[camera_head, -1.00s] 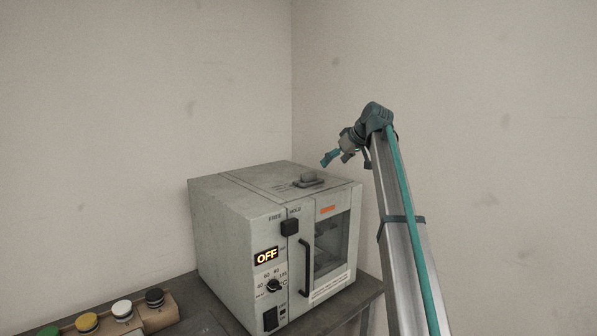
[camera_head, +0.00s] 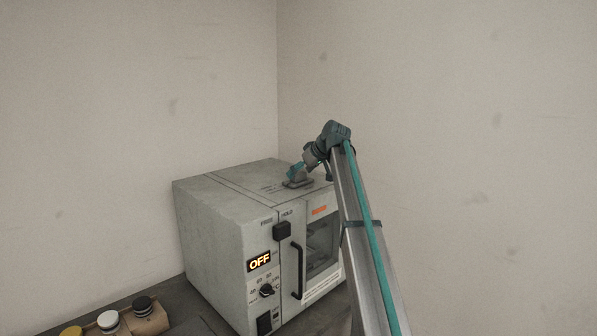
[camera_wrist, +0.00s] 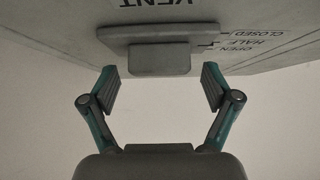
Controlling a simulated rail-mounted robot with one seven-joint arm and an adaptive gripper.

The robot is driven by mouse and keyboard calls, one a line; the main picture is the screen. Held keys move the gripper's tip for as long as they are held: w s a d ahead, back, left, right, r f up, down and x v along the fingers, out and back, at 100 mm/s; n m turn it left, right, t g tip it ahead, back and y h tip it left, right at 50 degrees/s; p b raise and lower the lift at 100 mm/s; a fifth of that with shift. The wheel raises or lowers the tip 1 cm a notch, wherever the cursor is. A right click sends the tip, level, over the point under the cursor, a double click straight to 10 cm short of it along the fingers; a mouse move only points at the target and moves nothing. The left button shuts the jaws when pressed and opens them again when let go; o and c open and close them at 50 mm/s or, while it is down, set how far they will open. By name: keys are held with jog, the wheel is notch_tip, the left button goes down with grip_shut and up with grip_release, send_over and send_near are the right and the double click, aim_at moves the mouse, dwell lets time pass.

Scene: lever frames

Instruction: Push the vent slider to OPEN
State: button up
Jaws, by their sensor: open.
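The vent slider is a grey block on a flat plate on top of the oven. In the wrist view, its block (camera_wrist: 160,59) lies centred just ahead of and between my fingertips, with a gap on each side. VENT lettering shows upside down beyond it, and CLOSED, HALF and OPEN marks stand to its right; I cannot tell which mark it lines up with. My gripper (camera_wrist: 160,86) is open and holds nothing. In the head view, my gripper (camera_head: 296,172) is down at the slider (camera_head: 299,183) and partly hides it.
The grey oven (camera_head: 225,225) has an OFF display (camera_head: 259,261), a dial (camera_head: 267,290), a black latch knob (camera_head: 282,231) and a door handle (camera_head: 297,270). Several coloured buttons sit at lower left.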

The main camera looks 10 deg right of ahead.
jog(key=shift+w+a+f, duration=0.3)
jog(key=shift+w+f, duration=0.1)
jog(key=shift+f, duration=0.1)
